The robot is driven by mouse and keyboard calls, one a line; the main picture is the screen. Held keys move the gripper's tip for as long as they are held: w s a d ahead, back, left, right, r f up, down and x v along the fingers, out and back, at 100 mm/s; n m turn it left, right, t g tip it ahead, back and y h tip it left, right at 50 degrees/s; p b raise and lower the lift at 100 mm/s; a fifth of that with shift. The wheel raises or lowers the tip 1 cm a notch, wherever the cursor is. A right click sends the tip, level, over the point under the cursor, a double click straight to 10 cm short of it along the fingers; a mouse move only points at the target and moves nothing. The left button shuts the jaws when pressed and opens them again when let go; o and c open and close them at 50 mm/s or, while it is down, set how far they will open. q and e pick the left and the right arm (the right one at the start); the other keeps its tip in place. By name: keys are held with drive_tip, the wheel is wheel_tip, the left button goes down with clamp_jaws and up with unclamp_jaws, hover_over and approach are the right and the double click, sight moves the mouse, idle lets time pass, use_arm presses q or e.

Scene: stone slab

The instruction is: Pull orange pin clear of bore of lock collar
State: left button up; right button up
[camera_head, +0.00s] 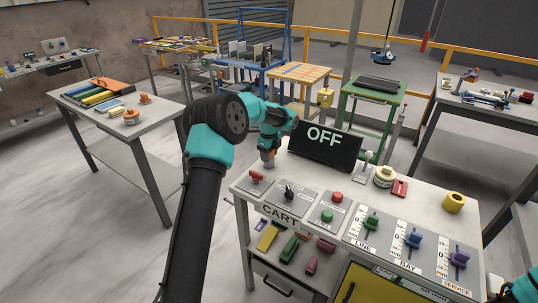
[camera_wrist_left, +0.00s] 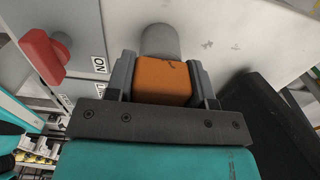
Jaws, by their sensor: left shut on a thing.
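My left gripper (camera_head: 267,148) is over the back left of the panel bench. In the left wrist view its two grey fingers (camera_wrist_left: 162,75) are shut on an orange block-shaped head, which I take for the orange pin (camera_wrist_left: 163,82). A grey round-topped cylinder, which looks like the lock collar (camera_wrist_left: 159,41), stands just beyond the pin's head on the pale bench top. The pin's shank and the bore are hidden, so I cannot tell how deep the pin sits. My right gripper is out of sight.
A red lever (camera_head: 257,176) on the panel is close to the gripper; it also shows in the left wrist view (camera_wrist_left: 45,55). A dark display reading OFF (camera_head: 325,148) stands right of the gripper. Several coloured sliders and a yellow ring (camera_head: 453,203) are farther right.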

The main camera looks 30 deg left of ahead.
use_arm(q)
drive_tip(key=shift+r, duration=2.75)
drive_tip(key=shift+r, duration=0.2)
drive_tip(key=shift+r, duration=2.95)
drive_tip(key=shift+s+d+f+n, duration=0.1)
drive_tip(key=shift+d+f+n, duration=0.2)
drive_tip(key=shift+d, duration=0.3)
drive_tip(key=s+d+f+n, duration=0.3)
drive_tip(key=s+d+n, duration=0.1)
drive_tip(key=d, duration=0.3)
drive_tip(key=s+d+f+n, duration=0.3)
drive_tip(key=s+d+n, duration=0.1)
drive_tip(key=d, duration=0.3)
drive_tip(key=s+d+f+n, duration=0.4)
drive_tip(key=d+n, duration=0.2)
drive_tip(key=d, duration=0.1)
drive_tip(key=shift+d, duration=0.4)
